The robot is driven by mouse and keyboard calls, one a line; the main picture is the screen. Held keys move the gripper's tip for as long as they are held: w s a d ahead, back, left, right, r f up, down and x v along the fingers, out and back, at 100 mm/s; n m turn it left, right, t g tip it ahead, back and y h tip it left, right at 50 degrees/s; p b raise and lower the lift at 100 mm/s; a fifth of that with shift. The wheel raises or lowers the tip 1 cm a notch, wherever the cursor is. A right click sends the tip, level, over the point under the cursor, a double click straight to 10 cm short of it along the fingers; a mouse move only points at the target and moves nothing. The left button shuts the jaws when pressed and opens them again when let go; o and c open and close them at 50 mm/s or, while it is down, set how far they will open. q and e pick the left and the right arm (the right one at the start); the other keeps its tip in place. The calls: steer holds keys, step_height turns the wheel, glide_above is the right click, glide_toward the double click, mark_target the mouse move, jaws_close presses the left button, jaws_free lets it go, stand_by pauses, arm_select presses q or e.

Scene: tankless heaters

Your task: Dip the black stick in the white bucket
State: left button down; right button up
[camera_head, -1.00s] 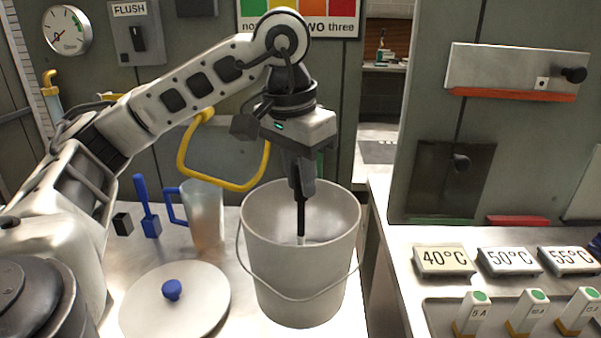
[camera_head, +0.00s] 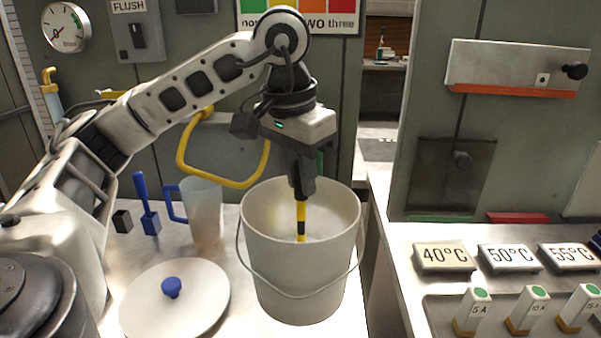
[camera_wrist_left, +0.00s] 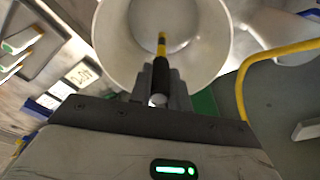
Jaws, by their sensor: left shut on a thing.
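The white bucket (camera_head: 300,265) stands on the counter, open at the top, with a thin wire handle across its front. My left gripper (camera_head: 302,190) points down over the bucket's mouth and is shut on the stick (camera_head: 301,220). The stick hangs upright, and its lower part, inside the bucket, shows yellow with dark bands. In the left wrist view the stick (camera_wrist_left: 161,72) has a black upper part and a yellow banded end over the bucket's inside (camera_wrist_left: 190,45). The fingertips are partly hidden there. My right gripper is not in view.
A white lid with a blue knob (camera_head: 172,289) lies left of the bucket. A translucent jug (camera_head: 207,212) with a blue handle stands behind the lid. A yellow pipe loop (camera_head: 222,183) is behind the arm. Temperature blocks (camera_head: 445,257) sit on the right counter.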

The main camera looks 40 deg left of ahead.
arm_select(q)
step_height(320, 180, up, 3)
steer(key=p, duration=0.2)
steer(key=shift+r+p, duration=0.15)
steer(key=shift+p, duration=0.2)
step_height(320, 180, up, 2)
steer(key=shift+r+p, duration=0.25)
steer(key=shift+p, duration=0.75)
step_height(320, 180, up, 3)
steer(key=p, duration=0.2)
steer(key=shift+r+p, duration=0.15)
steer(key=shift+p, duration=0.25)
step_height(320, 180, up, 5)
steer(key=p, duration=0.4)
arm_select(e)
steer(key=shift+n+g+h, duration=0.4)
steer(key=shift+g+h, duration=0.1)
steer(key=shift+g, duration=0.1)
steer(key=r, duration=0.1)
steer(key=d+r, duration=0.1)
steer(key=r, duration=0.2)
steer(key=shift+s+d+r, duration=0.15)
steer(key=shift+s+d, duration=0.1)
